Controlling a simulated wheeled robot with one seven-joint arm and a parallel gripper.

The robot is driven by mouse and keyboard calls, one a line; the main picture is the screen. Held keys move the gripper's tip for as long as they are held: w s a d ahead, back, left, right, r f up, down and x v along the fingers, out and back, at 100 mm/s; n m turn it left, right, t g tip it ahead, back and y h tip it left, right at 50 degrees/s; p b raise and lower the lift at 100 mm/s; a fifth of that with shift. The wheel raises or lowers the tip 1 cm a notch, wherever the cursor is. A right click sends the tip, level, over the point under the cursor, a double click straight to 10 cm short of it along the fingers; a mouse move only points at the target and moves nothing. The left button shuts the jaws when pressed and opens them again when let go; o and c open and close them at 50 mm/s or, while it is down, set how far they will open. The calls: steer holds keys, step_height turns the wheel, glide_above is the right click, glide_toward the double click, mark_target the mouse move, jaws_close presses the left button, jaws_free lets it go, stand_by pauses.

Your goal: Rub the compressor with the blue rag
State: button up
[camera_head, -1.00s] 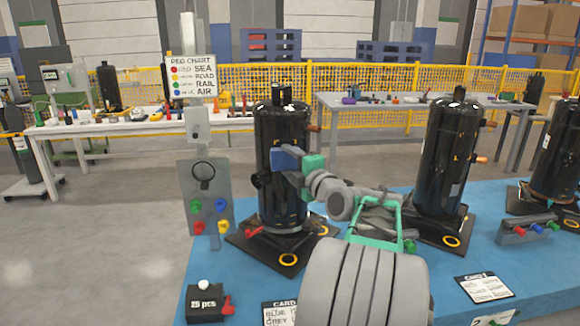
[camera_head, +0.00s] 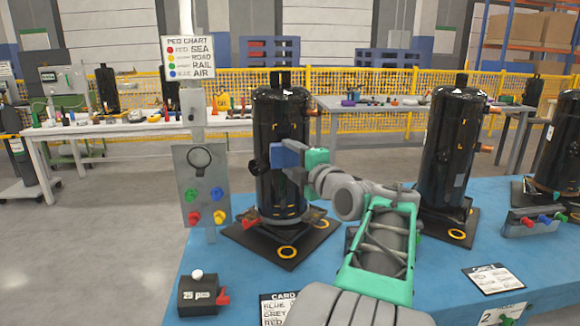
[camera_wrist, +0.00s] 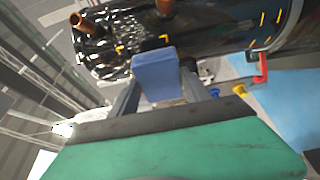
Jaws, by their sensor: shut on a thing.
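The nearest compressor (camera_head: 279,115) is a tall black cylinder standing upright on a dark square base plate (camera_head: 264,248) on the blue pallet. My gripper (camera_head: 285,157) is shut on the blue rag (camera_head: 283,155), which looks like a small folded block at the compressor's front right side. In the wrist view the blue rag (camera_wrist: 156,78) sits between my fingers (camera_wrist: 158,95), in front of the shiny black compressor (camera_wrist: 205,35). The rag appears to be against or very close to the compressor; I cannot tell whether it touches.
A second black compressor (camera_head: 452,150) stands to the right, with a third at the right edge. A panel with coloured pegs (camera_head: 203,185) stands to the left. A black "25 pcs" box (camera_head: 200,296) and cards (camera_head: 493,279) lie on the blue pallet (camera_head: 235,285).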

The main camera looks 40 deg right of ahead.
steer(key=shift+s+a+f+b, duration=0.2)
steer(key=shift+s+a+b, duration=0.05)
steer(key=shift+s+b, duration=0.15)
steer(key=shift+s+a+r, duration=0.2)
steer(key=shift+s+r, duration=0.05)
steer(key=shift+s+a+f+b, duration=0.1)
steer(key=shift+s+f+b, duration=0.1)
steer(key=shift+b, duration=0.4)
steer(key=shift+s+a+f+b, duration=0.1)
steer(key=shift+s+a+b, duration=0.5)
steer(key=shift+b, duration=0.5)
steer(key=shift+s+b, duration=0.3)
steer(key=shift+s, duration=0.05)
steer(key=shift+a+r, duration=0.15)
steer(key=shift+r, duration=0.15)
